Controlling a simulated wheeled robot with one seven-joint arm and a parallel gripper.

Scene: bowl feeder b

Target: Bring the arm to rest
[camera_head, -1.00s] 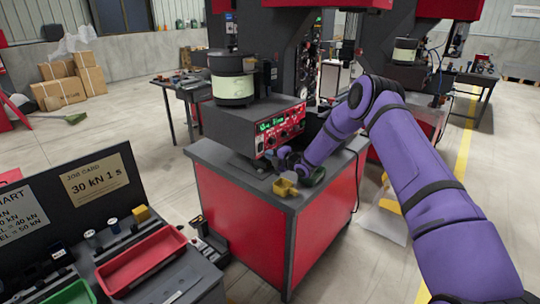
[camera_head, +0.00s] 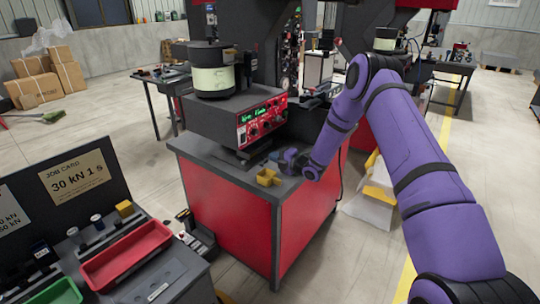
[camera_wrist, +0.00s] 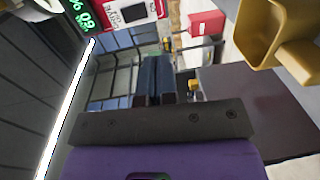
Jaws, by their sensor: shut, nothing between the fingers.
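My purple arm reaches over the red cabinet with a dark top (camera_head: 225,203) in the head view. My gripper (camera_head: 281,157) is at its far end, above the cabinet top, small and partly hidden by the wrist. In the wrist view my gripper (camera_wrist: 154,78) shows its dark blue fingers together, with nothing between them. A small yellow cup (camera_head: 268,178) stands on the cabinet top just left of and nearer than the gripper. It also shows large at the upper right of the wrist view (camera_wrist: 258,38), apart from the fingers.
A feeder unit (camera_head: 213,75) with a lit green display stands on the cabinet beside the gripper. A red tray (camera_head: 127,254), a green tray (camera_head: 57,293) and a job card board (camera_head: 75,178) are at lower left. Open floor (camera_head: 340,262) lies right of the cabinet.

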